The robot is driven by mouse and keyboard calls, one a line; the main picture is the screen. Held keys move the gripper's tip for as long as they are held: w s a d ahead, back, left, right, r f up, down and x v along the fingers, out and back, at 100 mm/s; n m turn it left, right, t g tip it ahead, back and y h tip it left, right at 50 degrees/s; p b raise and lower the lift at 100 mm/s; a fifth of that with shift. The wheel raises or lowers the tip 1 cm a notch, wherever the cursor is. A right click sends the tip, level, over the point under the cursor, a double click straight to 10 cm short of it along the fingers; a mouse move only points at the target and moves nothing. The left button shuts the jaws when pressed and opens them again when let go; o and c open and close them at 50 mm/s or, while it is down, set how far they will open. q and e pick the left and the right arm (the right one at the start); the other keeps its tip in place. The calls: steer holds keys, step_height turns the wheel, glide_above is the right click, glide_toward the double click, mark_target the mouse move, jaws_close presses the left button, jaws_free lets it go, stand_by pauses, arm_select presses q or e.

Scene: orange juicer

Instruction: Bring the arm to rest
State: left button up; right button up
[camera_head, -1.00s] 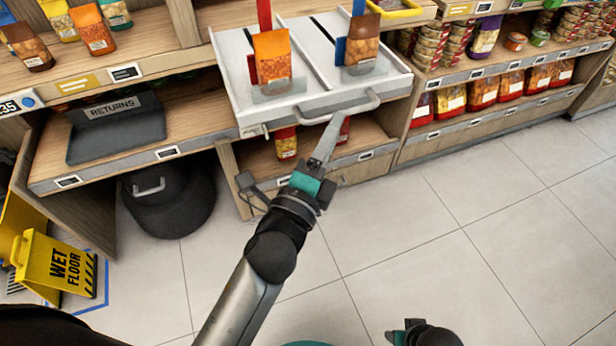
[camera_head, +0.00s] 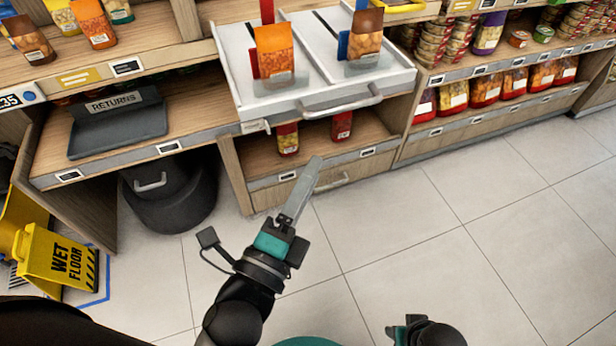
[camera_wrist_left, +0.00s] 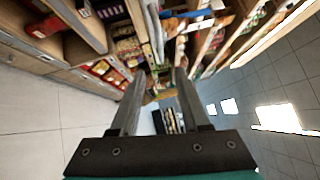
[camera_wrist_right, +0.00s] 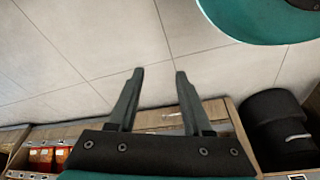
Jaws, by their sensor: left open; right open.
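My left gripper (camera_head: 306,181) is in front of the shelf unit, over the floor, below and apart from the white pull-out tray's handle. In the left wrist view its two fingers (camera_wrist_left: 158,80) stand apart with nothing between them. My right gripper (camera_wrist_right: 158,75) shows in the right wrist view with its fingers apart and empty, above the floor tiles. In the head view only a small part of the right arm shows at the bottom edge, and its fingers are hard to make out there.
The white tray (camera_head: 300,104) juts from the shelf, holding an orange pack (camera_head: 273,52) and a brown pack (camera_head: 365,36). A RETURNS bin (camera_head: 117,128), a black bin (camera_head: 170,200) and a wet floor sign (camera_head: 60,262) are at left. The tiled floor at right is clear.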

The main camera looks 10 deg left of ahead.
stand_by(0.3)
arm_select(q)
steer(key=s+a+f+n+g+y+p, duration=0.1)
steer(key=s+f+n+g+p, duration=0.15)
steer(key=f, duration=0.75)
steer(key=s+a+f+n+g+p, duration=0.1)
steer(key=f+n+g, duration=0.25)
steer(key=f, duration=0.55)
steer(key=s+f+n+g+y+p, duration=0.1)
steer(key=f+n+g+p, duration=0.2)
steer(key=f, duration=0.7)
steer(key=s+a+f+n+g+y+p, duration=0.1)
steer(key=s+a+f+n+g, duration=0.2)
steer(key=s, duration=0.6)
steer(key=s+a+f+n+g+y+p, duration=0.1)
steer(key=s+a+f+n+g, duration=0.3)
steer(key=s+a+f+n, duration=0.3)
steer(key=s+a+f, duration=0.1)
steer(key=a+f, duration=0.2)
steer(key=a, duration=0.1)
steer(key=shift+s+n+g+y, duration=0.3)
steer(key=shift+s, duration=0.05)
arm_select(e)
steer(key=s+d+f, duration=0.7)
steer(key=s+f, duration=0.2)
steer(key=s, duration=0.2)
steer(key=shift+s+d+f+h, duration=0.2)
steer(key=shift+d+f+h, duration=0.1)
steer(key=shift+d+h, duration=0.1)
